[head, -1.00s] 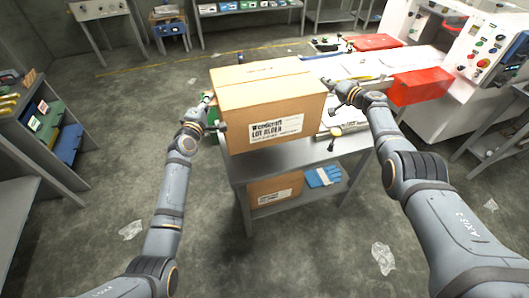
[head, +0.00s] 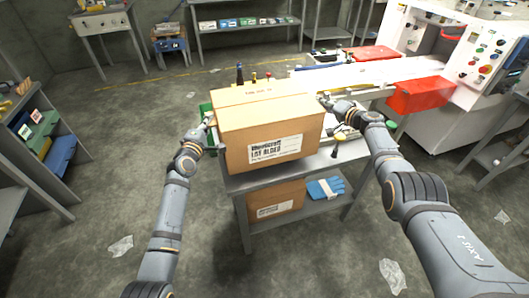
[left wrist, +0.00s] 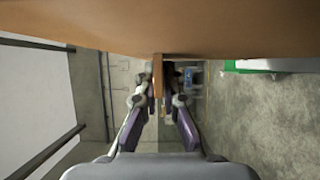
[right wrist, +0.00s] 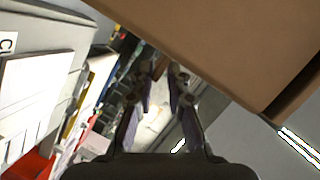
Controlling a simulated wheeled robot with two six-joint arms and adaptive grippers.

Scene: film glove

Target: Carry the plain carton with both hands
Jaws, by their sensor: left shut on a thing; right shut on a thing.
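The plain carton (head: 270,128), a brown box with a white label on its front, is between my two arms above the near end of the grey table (head: 240,180). I cannot tell whether its bottom touches the table. My left gripper (head: 207,122) is shut on the carton's left side; the carton fills the top of the left wrist view (left wrist: 160,25). My right gripper (head: 328,103) is shut at the carton's right side; the carton also shows in the right wrist view (right wrist: 240,45). The fingertips are partly hidden by the carton.
A red box (head: 415,95) and a white machine (head: 470,50) stand at the right. A shelf with bins (head: 45,135) is at the left. Floor between is open, with some crumpled plastic.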

